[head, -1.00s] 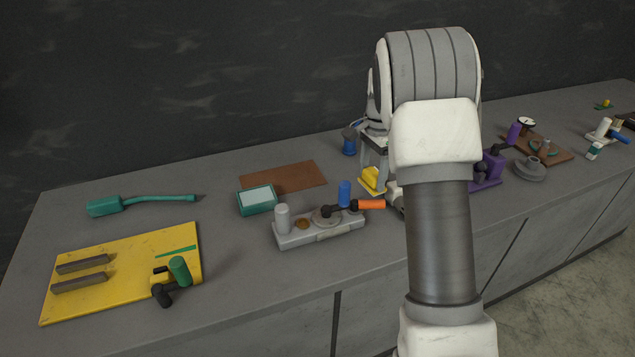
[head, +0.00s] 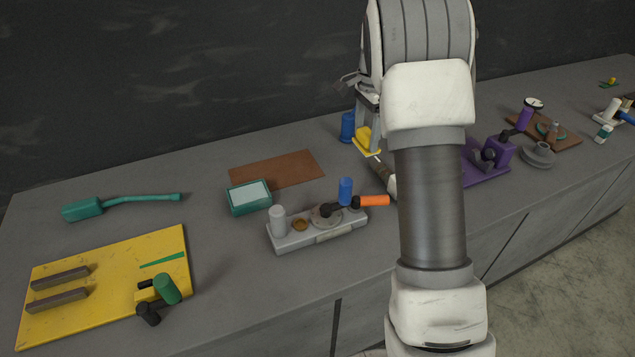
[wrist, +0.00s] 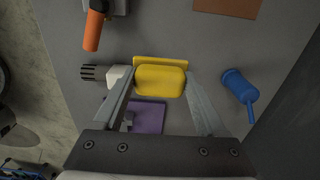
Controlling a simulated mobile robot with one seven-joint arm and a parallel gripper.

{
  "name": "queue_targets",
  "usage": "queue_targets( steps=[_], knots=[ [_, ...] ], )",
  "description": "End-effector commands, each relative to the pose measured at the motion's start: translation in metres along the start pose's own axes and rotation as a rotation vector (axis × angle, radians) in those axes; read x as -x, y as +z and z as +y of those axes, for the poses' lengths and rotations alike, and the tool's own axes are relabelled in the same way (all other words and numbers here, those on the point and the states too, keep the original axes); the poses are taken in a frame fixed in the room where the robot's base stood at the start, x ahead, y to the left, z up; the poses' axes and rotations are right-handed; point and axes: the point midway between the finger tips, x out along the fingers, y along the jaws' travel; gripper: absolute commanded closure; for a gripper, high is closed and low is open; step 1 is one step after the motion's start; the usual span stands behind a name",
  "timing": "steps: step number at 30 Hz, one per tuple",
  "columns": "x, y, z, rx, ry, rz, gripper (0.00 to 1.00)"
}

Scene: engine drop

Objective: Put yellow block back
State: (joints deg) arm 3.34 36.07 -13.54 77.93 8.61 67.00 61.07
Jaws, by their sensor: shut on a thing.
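The yellow block (head: 364,138) has a thin yellow flange or base along one side. It shows in the wrist view (wrist: 160,80) between the two fingers of my gripper (wrist: 160,78), one finger on each side. My gripper (head: 366,122) is shut on it near the back of the counter, just right of a blue cylinder. My arm hides part of the counter to the right of the block. Whether the block touches the counter or hangs just above it cannot be told.
A blue handled object (wrist: 238,85) lies close to the right finger. A dark-bristled brush (wrist: 100,74) lies close on the left. A purple base (head: 486,170), a grey fixture with an orange handle (head: 372,200) and a brown mat (head: 278,168) are around. Grey counter shows between them.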

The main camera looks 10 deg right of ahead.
Motion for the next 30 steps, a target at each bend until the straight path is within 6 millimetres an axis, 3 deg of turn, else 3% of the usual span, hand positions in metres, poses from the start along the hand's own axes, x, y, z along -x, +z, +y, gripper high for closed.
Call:
queue_targets(
  steps=[7, 21, 25, 30],
  knots=[
    [-0.012, 0.019, -0.005, 0.005, 0.001, -0.001, 0.95],
    [-0.071, 0.115, -0.032, 0.005, 0.002, -0.001, 0.95],
    [-0.092, 0.112, -0.032, 0.0, 0.003, 0.001, 0.95],
    [-0.104, 0.112, -0.032, 0.001, 0.0, 0.002, 0.95]
  ],
)
